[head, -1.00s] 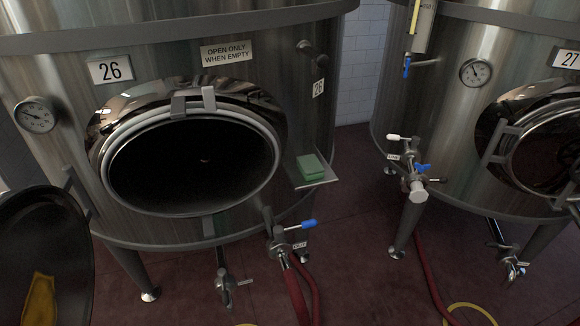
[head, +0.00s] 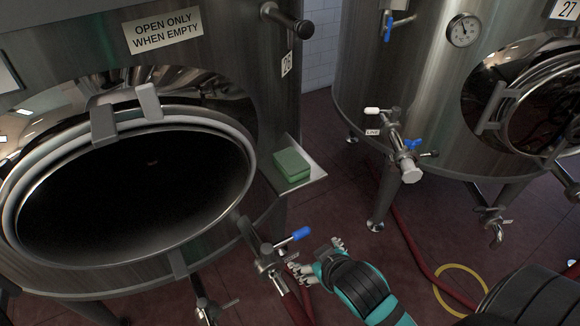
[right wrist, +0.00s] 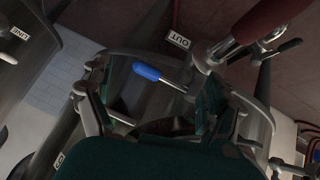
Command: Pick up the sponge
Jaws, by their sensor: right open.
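The green sponge (head: 291,165) rests on a small metal shelf (head: 312,175) on the side of tank 26, right of the round open hatch. My right gripper (head: 318,262) is in the lower middle of the head view, below the shelf and apart from the sponge. It is open and empty. In the right wrist view its two dark fingers (right wrist: 155,95) are spread, with a blue valve handle (right wrist: 146,72) showing between them. I cannot make out the sponge in that view. My left gripper is not in view.
A valve with a blue handle (head: 300,234) sticks out from tank 26 just left of my right gripper. The open hatch (head: 130,190) is at left. Tank 27 (head: 400,60) stands at right with another valve (head: 402,150). Red hoses (head: 420,262) lie on the floor.

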